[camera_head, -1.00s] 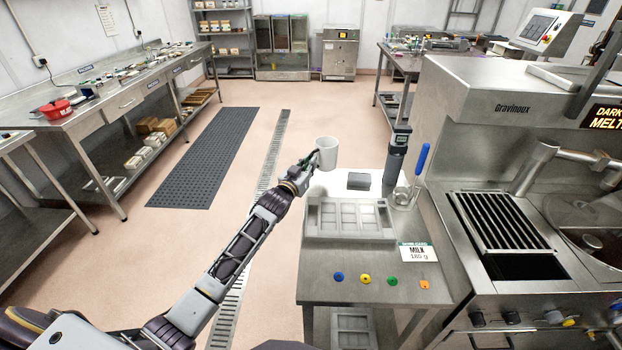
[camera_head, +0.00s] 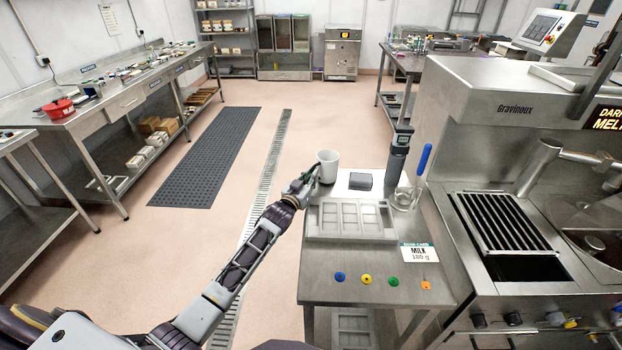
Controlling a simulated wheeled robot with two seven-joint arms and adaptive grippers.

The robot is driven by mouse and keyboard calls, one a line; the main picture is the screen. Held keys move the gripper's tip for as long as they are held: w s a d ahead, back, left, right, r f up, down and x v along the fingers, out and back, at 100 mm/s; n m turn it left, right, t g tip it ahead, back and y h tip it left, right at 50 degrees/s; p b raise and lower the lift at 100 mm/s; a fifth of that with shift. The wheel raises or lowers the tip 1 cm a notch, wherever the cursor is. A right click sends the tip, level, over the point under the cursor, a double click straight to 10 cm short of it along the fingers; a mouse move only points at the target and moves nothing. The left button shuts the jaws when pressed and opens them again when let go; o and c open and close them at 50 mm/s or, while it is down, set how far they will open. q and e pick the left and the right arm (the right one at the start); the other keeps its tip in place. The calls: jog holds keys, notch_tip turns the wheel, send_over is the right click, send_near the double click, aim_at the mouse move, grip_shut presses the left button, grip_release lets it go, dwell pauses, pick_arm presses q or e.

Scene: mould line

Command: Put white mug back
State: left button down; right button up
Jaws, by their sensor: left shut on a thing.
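The white mug (camera_head: 328,167) is upright at the far left corner of the small steel table (camera_head: 330,289). My left gripper (camera_head: 314,179) is shut on the mug's left side and partly covers it. The mug's base is low over the white surface (camera_head: 345,184) at the table's far end; I cannot tell whether it touches. My right gripper is not in view.
Right of the mug are a dark grey block (camera_head: 360,181), a dark upright handheld device (camera_head: 398,152) and a clear jug (camera_head: 404,197) with a blue-handled tool (camera_head: 423,160). A grey mould (camera_head: 350,219) lies nearer. The steel machine (camera_head: 480,130) bounds the right.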

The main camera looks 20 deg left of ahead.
pick_arm(q)
jog(key=shift+f, duration=0.2)
jog(key=c, duration=1.6)
grip_release()
jog(key=shift+o, duration=0.4)
jog(key=shift+r, duration=0.1)
jog(key=shift+s+a, duration=0.2)
jog(key=shift+s, duration=1.2)
jog(key=s+a, duration=0.1)
jog(key=s, duration=0.8)
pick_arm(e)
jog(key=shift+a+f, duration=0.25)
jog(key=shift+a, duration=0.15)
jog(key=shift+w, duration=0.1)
